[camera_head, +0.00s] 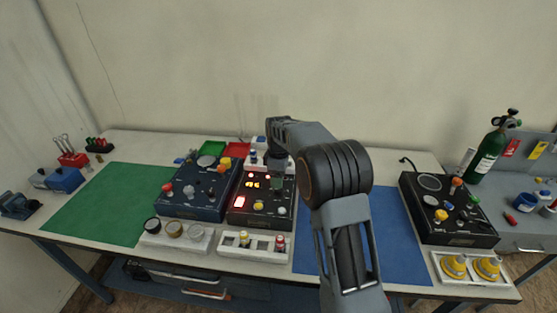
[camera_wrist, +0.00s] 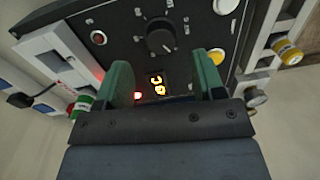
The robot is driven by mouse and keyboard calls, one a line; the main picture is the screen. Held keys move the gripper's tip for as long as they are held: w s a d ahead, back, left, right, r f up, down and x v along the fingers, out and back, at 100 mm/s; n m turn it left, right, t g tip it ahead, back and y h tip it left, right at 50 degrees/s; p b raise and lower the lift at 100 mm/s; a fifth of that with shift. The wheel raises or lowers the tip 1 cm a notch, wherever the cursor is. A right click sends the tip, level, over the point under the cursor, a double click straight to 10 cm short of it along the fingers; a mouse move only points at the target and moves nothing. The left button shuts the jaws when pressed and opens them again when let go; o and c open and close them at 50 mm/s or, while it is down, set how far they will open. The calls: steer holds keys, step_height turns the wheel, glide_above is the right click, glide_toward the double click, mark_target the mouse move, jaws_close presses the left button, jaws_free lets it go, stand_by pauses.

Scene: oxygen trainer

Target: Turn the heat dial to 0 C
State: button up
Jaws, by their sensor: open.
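A black round dial (camera_wrist: 160,38) sits on the face of a dark control box (camera_wrist: 190,22) in the wrist view, probably the heat dial; its markings are too small to read. The box also shows in the head view (camera_head: 247,216), with a small lit display (camera_head: 252,184) in yellow digits. The display also shows in the wrist view (camera_wrist: 156,85), turned and hard to read. My gripper (camera_wrist: 163,72) is open and empty. Its two green fingers are apart, with the display between them and the dial just beyond their tips. In the head view my arm hides part of the box.
A blue control box (camera_head: 195,190) stands left of the dark one, and another black box (camera_head: 447,208) stands at right. White holders (camera_head: 178,236) line the front. Green mat (camera_head: 108,205) and blue mat (camera_head: 400,245) have free room. A green cylinder (camera_head: 488,155) stands at far right.

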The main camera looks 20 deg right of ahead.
step_height(320, 180, up, 9)
steer(key=shift+w+d, duration=0.15)
steer(key=shift+w, duration=0.05)
stand_by(0.5)
